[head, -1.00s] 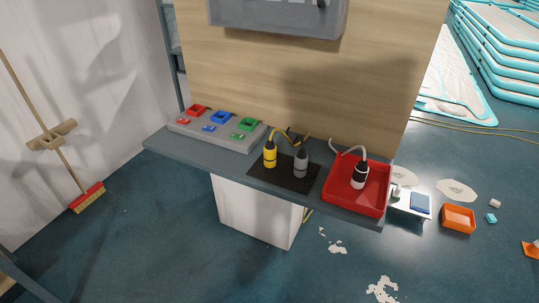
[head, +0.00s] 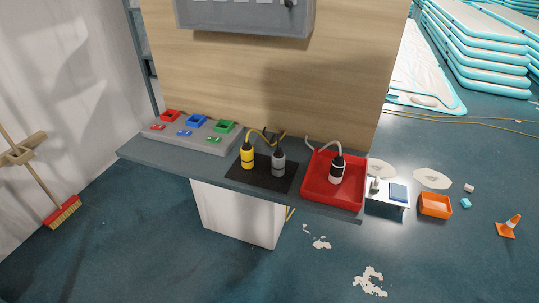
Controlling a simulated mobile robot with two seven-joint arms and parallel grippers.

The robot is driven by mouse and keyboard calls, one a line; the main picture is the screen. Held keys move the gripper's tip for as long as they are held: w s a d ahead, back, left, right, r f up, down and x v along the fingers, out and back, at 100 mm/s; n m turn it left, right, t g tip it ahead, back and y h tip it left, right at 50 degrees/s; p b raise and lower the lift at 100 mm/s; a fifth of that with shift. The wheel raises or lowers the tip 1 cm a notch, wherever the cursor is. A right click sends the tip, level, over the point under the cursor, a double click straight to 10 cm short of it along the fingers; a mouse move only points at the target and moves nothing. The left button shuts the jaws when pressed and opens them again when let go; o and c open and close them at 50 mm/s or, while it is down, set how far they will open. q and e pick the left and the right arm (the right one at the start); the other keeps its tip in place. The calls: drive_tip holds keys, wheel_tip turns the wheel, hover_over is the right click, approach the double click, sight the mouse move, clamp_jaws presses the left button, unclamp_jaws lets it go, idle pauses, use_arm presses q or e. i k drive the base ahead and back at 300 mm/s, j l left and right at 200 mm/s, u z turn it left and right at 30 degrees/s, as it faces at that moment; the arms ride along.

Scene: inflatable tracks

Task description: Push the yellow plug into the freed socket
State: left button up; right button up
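The yellow plug (head: 248,157) stands upright on a black mat (head: 245,176) on the grey shelf, its cable running up behind it. A grey plug (head: 279,163) stands upright beside it on the right. A black and white plug (head: 337,170) with a pale cable stands in the red tray (head: 355,197). A grey panel box (head: 245,18) is fixed to the wooden board above, cut off by the top edge; its sockets cannot be made out clearly. Neither of my grippers shows in the head view.
A grey block with red, blue and green pieces (head: 190,139) sits at the shelf's left. The grey shelf (head: 150,155) stands over a white box (head: 238,215). On the floor are an orange bin (head: 435,206), a cone (head: 509,227) and pale scraps. The floor in front is mostly clear.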

sight(202, 128)
drive_tip(key=j+z, duration=0.15)
drive_tip(key=z, duration=0.2)
drive_tip(key=i+j+z, duration=0.1)
drive_tip(key=z, duration=0.3)
drive_tip(key=j+z, duration=0.6)
drive_tip(key=j, duration=0.15)
drive_tip(key=k+j+z, duration=0.25)
drive_tip(key=j, duration=0.5)
drive_tip(key=k+j+z, duration=0.1)
drive_tip(key=j, duration=0.4)
